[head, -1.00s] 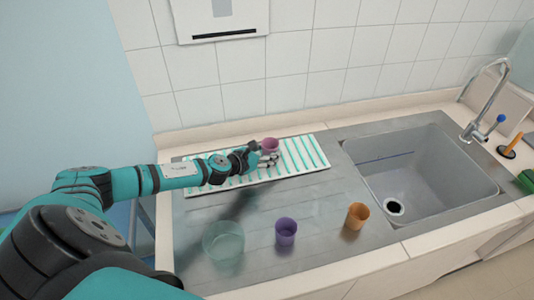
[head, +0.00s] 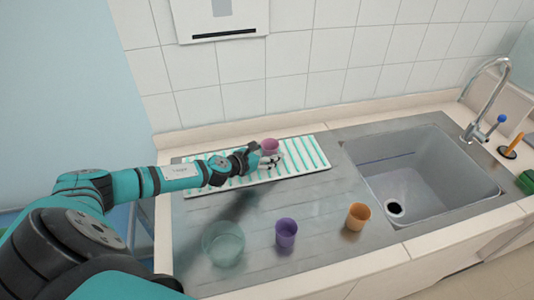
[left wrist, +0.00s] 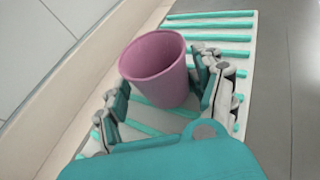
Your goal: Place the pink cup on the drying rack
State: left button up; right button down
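The pink cup (head: 270,146) stands upright on the drying rack (head: 314,158), a white slab with green ridges, near its back edge. It also shows in the left wrist view (left wrist: 155,65), mouth up, with the rack (left wrist: 212,22) under it. My left gripper (head: 268,161) is at the front side of the cup. In the left wrist view its fingers (left wrist: 160,92) are spread on both sides of the cup, with a gap visible at the left finger. Part of the cup's base is hidden by the gripper. My right gripper is not in view.
A clear greenish beaker (head: 223,243), a purple cup (head: 286,232) and an orange cup (head: 357,216) stand on the steel counter in front of the rack. The sink (head: 425,180) with its faucet (head: 490,100) is at the right. A tiled wall (head: 300,70) rises behind the rack.

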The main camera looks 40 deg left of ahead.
pick_arm(q)
jog(key=shift+s+d+f, duration=0.25)
jog(key=shift+s+f, duration=0.15)
jog(key=shift+f, duration=0.2)
jog(key=shift+r+p, duration=0.3)
jog(key=shift+p, duration=0.05)
jog(key=shift+a+r+p, duration=0.1)
jog(key=shift+r+p, duration=0.3)
jog(key=shift+r, duration=0.05)
jog(key=b+v, duration=0.1)
jog(key=v, duration=0.2)
jog(key=b+v, duration=0.1)
jog(key=v, duration=0.2)
jog(key=b+v, duration=0.1)
jog(key=v, duration=0.3)
jog(key=shift+a, duration=0.25)
jog(key=shift+s+r+b, duration=0.35)
jog(key=shift+s+r, duration=0.15)
jog(key=shift+s, duration=0.2)
